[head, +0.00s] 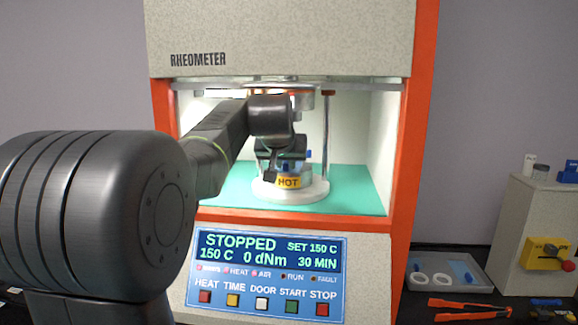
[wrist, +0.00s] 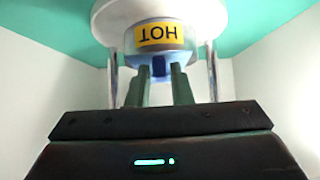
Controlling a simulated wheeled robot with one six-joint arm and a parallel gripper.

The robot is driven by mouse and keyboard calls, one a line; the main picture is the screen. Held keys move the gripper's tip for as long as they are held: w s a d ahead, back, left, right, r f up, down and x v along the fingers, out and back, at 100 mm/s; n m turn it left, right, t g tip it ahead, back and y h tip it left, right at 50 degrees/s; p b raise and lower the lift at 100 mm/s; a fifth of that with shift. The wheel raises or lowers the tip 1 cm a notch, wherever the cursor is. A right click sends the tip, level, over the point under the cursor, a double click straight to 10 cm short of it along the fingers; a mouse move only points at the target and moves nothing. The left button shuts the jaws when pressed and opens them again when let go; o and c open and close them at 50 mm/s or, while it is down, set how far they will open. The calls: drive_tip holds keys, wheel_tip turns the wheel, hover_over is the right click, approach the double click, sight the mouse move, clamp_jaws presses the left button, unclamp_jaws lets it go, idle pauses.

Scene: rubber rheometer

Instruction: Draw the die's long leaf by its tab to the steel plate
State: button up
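My gripper (head: 284,160) is inside the rheometer's open chamber, close against the lower die (head: 308,172), which carries a yellow HOT label. In the wrist view, the two green fingers (wrist: 159,72) stand apart and point at the die's blue-grey side (wrist: 130,42), by the HOT label. A small dark blue piece (wrist: 158,66), perhaps a leaf's tab, shows between the fingertips. I cannot make out a clear grip on it. A small blue piece (head: 309,154) also shows at the die's right side in the head view. The long leaf itself and the steel plate cannot be clearly made out.
The die stands on a round white base (head: 262,192) on a teal floor (head: 355,190), between upright rods (head: 326,130). The control panel (head: 265,272) reads STOPPED, 150 C. A grey tray (head: 472,283) with white rings (head: 420,280), orange-handled tongs (head: 470,309) and a beige box (head: 530,230) are at right.

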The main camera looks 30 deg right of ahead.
clamp_jaws()
drive_tip(key=shift+r, duration=0.2)
drive_tip(key=shift+r+p, duration=0.35)
drive_tip(key=shift+p, duration=0.2)
drive_tip(key=shift+r, duration=0.1)
drive_tip(key=shift+r+p, duration=0.5)
drive_tip(key=shift+p, duration=0.1)
drive_tip(key=s+a+b, duration=0.4)
drive_tip(key=s+a, duration=0.9)
drive_tip(key=s, duration=0.2)
drive_tip(key=shift+s+b, duration=0.15)
drive_tip(key=shift+b, duration=0.25)
idle(1.2)
